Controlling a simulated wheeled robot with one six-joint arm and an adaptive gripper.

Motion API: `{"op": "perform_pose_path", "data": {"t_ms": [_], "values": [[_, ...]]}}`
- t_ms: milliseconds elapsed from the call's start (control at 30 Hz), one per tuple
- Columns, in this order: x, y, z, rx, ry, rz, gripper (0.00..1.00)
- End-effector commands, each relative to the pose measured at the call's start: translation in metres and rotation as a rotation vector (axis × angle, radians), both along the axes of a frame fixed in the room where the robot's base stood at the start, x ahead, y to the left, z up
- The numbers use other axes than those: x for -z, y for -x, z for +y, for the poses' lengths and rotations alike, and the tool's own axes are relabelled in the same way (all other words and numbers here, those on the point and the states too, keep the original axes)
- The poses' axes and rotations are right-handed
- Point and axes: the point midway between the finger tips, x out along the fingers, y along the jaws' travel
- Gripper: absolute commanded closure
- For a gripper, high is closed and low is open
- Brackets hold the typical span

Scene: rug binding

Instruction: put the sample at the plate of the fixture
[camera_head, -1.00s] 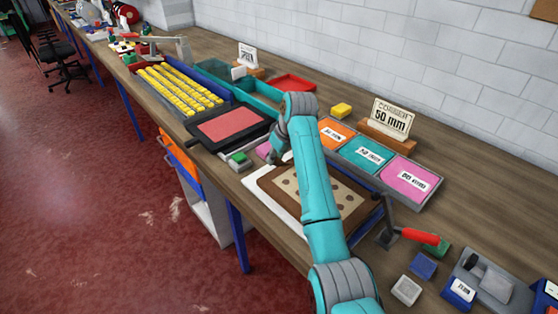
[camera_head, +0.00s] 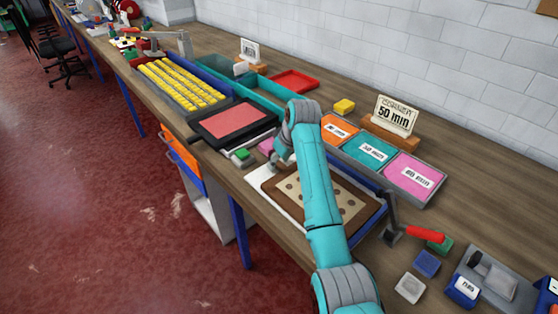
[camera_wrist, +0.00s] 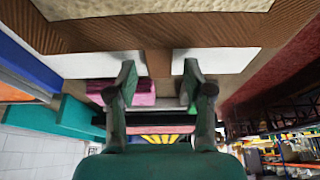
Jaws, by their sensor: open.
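A brown-bordered rug sample (camera_head: 346,206) with a spotted cream middle lies on a white plate (camera_head: 263,181), apparently part of the fixture with the red-handled clamp (camera_head: 425,234). My arm crosses over the sample and hides part of it. My gripper (camera_head: 281,161) is just beyond the sample's far-left edge, partly hidden by my arm. In the wrist view the gripper (camera_wrist: 158,82) is open, with nothing held between its fingers. There the sample's brown border (camera_wrist: 150,32) and the white plate (camera_wrist: 222,62) lie ahead of the fingertips. A narrow brown strip (camera_wrist: 158,62) shows between the fingers.
A pink block (camera_head: 266,146) and a green block (camera_head: 241,154) lie near my gripper. A dark tray with a red pad (camera_head: 233,122) is beyond. Orange, teal and pink labelled bins (camera_head: 372,152) stand to the right, with a "50 mm" sign (camera_head: 396,115) behind.

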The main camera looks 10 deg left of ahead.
Motion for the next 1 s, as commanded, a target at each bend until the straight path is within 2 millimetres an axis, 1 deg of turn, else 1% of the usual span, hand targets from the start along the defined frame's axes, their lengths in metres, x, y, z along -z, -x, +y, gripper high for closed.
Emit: {"op": "perform_pose_path", "data": {"t_ms": [167,500,600,800,1000], "values": [[-0.017,0.003,-0.006,0.001,-0.001,-0.003,0.48],[-0.078,0.019,-0.025,0.001,-0.001,-0.003,0.48],[-0.092,0.023,-0.03,0.0,-0.001,-0.002,0.48],[-0.107,0.027,-0.035,0.0,-0.001,-0.001,0.48],[-0.11,0.028,-0.036,0.0,0.0,0.0,0.48]]}}
